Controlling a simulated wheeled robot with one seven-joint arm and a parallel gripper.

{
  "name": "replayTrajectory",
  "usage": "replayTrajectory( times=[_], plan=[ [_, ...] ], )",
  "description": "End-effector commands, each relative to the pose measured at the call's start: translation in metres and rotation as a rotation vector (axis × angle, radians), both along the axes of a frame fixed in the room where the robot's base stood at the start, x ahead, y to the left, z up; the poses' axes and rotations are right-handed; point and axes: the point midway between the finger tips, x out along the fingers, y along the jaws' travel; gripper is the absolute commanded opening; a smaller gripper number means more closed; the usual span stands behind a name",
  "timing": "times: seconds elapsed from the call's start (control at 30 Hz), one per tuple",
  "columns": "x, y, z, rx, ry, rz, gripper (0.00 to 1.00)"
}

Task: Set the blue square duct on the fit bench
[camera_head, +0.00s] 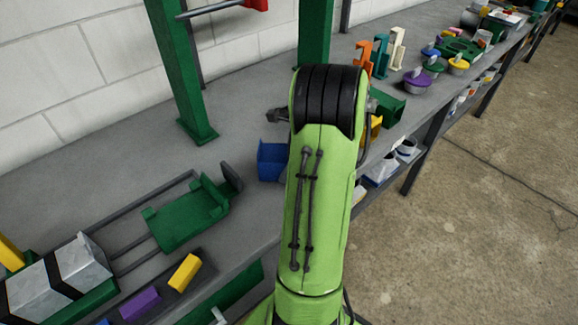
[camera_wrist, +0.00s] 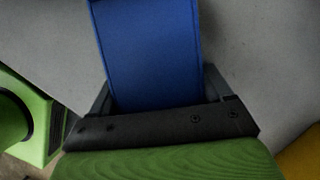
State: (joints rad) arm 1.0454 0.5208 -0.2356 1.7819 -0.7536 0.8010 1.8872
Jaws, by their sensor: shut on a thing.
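The blue square duct (camera_head: 270,161) shows in the head view just left of my arm, over the long grey bench (camera_head: 110,165). Part of it is hidden behind my arm. In the wrist view the blue duct (camera_wrist: 152,45) fills the upper middle, between the two dark fingers of my gripper (camera_wrist: 158,86), which is shut on it. My gripper is hidden by the arm in the head view. I cannot tell whether the duct touches the bench top. No label shows which part is the fit bench.
A green clamp-like fixture on rails (camera_head: 188,215) lies left of the duct. A green post (camera_head: 178,70) stands behind. A green square piece (camera_head: 388,107) and a yellow piece (camera_head: 375,127) sit right of my arm. Lidded pots (camera_head: 417,80) stand farther back.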

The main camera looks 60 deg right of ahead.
Motion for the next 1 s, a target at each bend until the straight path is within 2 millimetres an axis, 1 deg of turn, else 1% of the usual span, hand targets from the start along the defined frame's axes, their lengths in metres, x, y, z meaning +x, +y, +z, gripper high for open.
replayTrajectory(
  times=[0.1,0.23,0.27,0.37,0.4,0.57,0.67,0.77,0.9,1.0],
  plan=[
    [0.000,0.000,0.003,-0.001,0.000,0.000,0.41],
    [0.000,0.000,0.000,0.000,0.001,-0.001,0.41],
    [0.000,0.000,-0.001,0.000,0.001,-0.001,0.82],
    [0.000,0.000,0.000,0.000,0.001,-0.001,0.97],
    [0.000,0.000,0.000,0.000,0.001,-0.001,1.00],
    [0.000,0.000,0.000,-0.001,0.001,0.000,1.00],
    [-0.001,-0.001,0.006,-0.001,-0.001,-0.002,1.00],
    [-0.007,-0.006,0.026,-0.003,-0.001,-0.003,1.00],
    [-0.020,-0.014,0.064,-0.003,-0.001,-0.005,1.00],
    [-0.028,-0.019,0.089,-0.004,-0.001,-0.004,1.00]
  ],
)
